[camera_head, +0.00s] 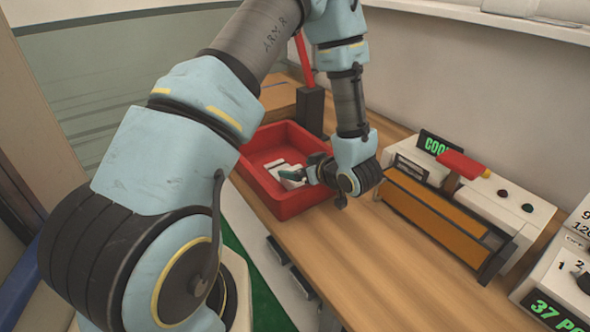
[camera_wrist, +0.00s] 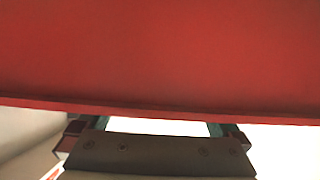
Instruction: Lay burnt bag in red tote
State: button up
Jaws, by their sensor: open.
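The red tote (camera_head: 246,163) stands on the wooden bench, left of my wrist in the head view. My gripper (camera_head: 293,175) is open, reaching into the tote near its right side. A small white item (camera_head: 275,164) shows inside the tote at the fingers; it may be the bag, but burn marks are too small to tell. In the wrist view a red surface of the tote (camera_wrist: 160,55) fills the upper part, and the spread fingers of my gripper (camera_wrist: 155,122) show below it. Bright white shows between the fingers; I cannot tell what it is.
A sealing machine (camera_head: 445,215) with an orange front and a red handle (camera_head: 463,166) stands right of my wrist. A device with a green display (camera_head: 552,312) is at the lower right. A dark post (camera_head: 310,108) stands behind the tote. The bench front (camera_head: 345,285) is clear.

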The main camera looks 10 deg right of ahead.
jog(key=b+v, duration=0.2)
jog(key=v, duration=0.7)
jog(key=w+h, duration=0.1)
jog(key=w, duration=0.1)
jog(key=w+r+h, duration=0.1)
jog(key=w+h, duration=0.1)
jog(key=w+m+g+h, duration=0.1)
jog(key=w, duration=0.1)
jog(key=shift+w+d+r, duration=0.1)
jog(key=shift+w+r, duration=0.3)
jog(key=s+a+r+m+g, duration=0.1)
jog(key=s+a+g, duration=0.1)
jog(key=a, duration=0.5)
jog(key=s+a+r+m+g+h, duration=0.1)
jog(key=s+a+r+m+g, duration=0.1)
jog(key=s+a, duration=0.3)
jog(key=s+a+r+m+g, duration=0.2)
jog(key=s+a+g, duration=0.1)
jog(key=a, duration=0.6)
jog(key=shift+a+r+g, duration=0.15)
jog(key=shift+a+g, duration=0.25)
jog(key=shift+g, duration=0.3)
jog(key=shift+s, duration=0.1)
